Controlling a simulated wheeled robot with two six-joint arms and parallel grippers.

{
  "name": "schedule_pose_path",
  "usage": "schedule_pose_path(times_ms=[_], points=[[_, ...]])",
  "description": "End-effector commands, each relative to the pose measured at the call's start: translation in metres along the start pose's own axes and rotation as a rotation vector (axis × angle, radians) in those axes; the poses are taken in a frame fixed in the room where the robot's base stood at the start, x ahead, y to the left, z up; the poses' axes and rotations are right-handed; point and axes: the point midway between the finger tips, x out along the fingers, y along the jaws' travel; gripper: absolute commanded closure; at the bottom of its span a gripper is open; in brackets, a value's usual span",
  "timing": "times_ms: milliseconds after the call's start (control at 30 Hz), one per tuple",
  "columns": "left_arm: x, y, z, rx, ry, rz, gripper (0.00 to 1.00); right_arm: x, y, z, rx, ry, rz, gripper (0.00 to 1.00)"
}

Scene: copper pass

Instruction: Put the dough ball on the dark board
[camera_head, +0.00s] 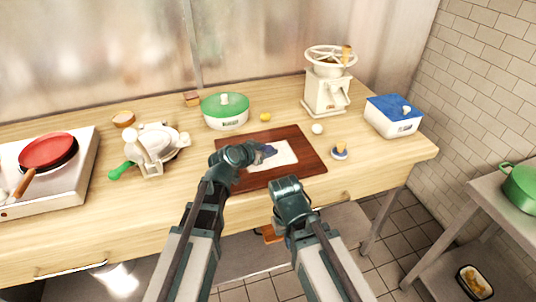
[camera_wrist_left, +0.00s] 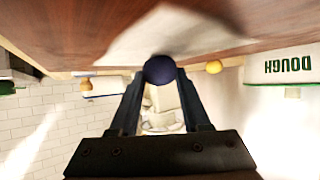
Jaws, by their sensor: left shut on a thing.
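The dark board (camera_head: 312,160) is a reddish-brown slab in the middle of the counter, with a white patch (camera_head: 284,153) on it. My left gripper (camera_head: 264,152) is over the board, shut on a dark blue round thing (camera_wrist_left: 159,70), seen between its fingertips in the left wrist view. I cannot tell whether it touches the board. A small pale ball (camera_head: 317,129), perhaps the dough ball, sits on the counter just beyond the board's back right corner. My right gripper (camera_head: 286,186) is near the board's front edge; its fingers are hidden.
A green-lidded pot (camera_head: 226,117) labelled DOUGH and a yellow ball (camera_head: 265,117) stand behind the board. A cream press (camera_head: 155,145) is left, a grinder (camera_head: 326,92) back right. A blue-lidded box (camera_head: 393,122) and a small knobbed tool (camera_head: 340,152) are right.

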Motion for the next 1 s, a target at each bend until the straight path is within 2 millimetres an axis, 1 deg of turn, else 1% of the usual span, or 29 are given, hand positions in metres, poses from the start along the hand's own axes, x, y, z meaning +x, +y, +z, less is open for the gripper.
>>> schedule_pose_path(times_ms=[167, 300, 333, 467, 500, 867, 1000], points=[[-0.001, 0.000, -0.001, 0.000, 0.000, 0.000, 1.00, -0.001, 0.000, 0.000, 0.000, 0.000, 0.000, 1.00], [0.002, 0.000, 0.003, 0.000, 0.000, 0.000, 1.00, 0.003, 0.000, 0.000, 0.000, 0.000, 0.000, 1.00], [0.001, 0.000, 0.001, 0.000, 0.000, 0.000, 0.47, 0.002, 0.000, 0.000, 0.000, 0.000, 0.000, 1.00], [0.001, 0.000, 0.001, 0.000, 0.000, 0.000, 0.24, 0.001, 0.000, 0.000, 0.000, 0.000, 0.000, 1.00], [0.001, 0.000, 0.001, 0.000, 0.000, 0.000, 0.23, 0.001, 0.000, 0.000, 0.000, 0.000, 0.000, 1.00], [-0.001, 0.000, -0.001, 0.000, 0.000, 0.000, 0.23, -0.001, 0.000, 0.000, 0.000, 0.000, 0.000, 1.00], [-0.008, 0.004, -0.004, 0.000, 0.000, 0.000, 0.23, -0.008, 0.001, 0.000, 0.000, 0.000, 0.000, 1.00]])
